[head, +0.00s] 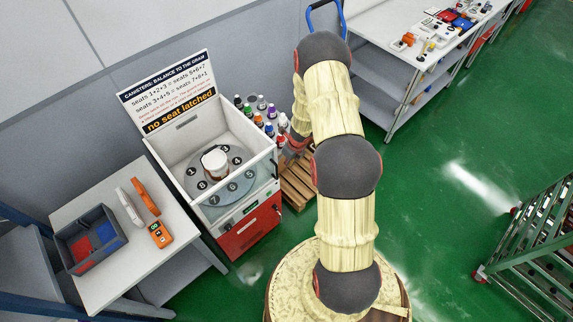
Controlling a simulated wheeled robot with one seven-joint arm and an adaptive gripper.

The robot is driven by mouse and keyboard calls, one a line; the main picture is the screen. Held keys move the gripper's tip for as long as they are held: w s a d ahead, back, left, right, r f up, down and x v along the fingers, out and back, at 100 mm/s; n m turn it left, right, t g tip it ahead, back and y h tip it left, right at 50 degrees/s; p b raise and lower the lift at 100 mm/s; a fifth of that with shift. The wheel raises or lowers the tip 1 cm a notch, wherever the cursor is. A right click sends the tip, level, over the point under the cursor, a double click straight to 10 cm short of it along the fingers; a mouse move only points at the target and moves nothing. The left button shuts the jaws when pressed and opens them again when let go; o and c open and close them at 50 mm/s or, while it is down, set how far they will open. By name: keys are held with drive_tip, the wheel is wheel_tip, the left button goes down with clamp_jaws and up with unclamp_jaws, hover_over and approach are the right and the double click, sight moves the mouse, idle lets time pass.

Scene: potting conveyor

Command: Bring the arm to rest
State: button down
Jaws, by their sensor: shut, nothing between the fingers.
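My arm rises from my round base and bends at a dark joint near the top of the head view. My gripper (286,157) shows only in small part there, beside the red-and-white cabinet and above a wooden pallet. It is shut and empty. Its fingertips are hard to make out.
The open-topped cabinet (270,164) holds a disc with numbered seats and a white-topped canister (215,163); its sign reads "no seat latched". Coloured bottles (261,103) stand behind. A side table (181,228) is at left, a green-railed cart (530,240) at right.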

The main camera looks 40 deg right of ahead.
drive_tip(key=v, duration=0.3)
drive_tip(key=shift+r, duration=0.15)
drive_tip(key=shift+a, duration=0.1)
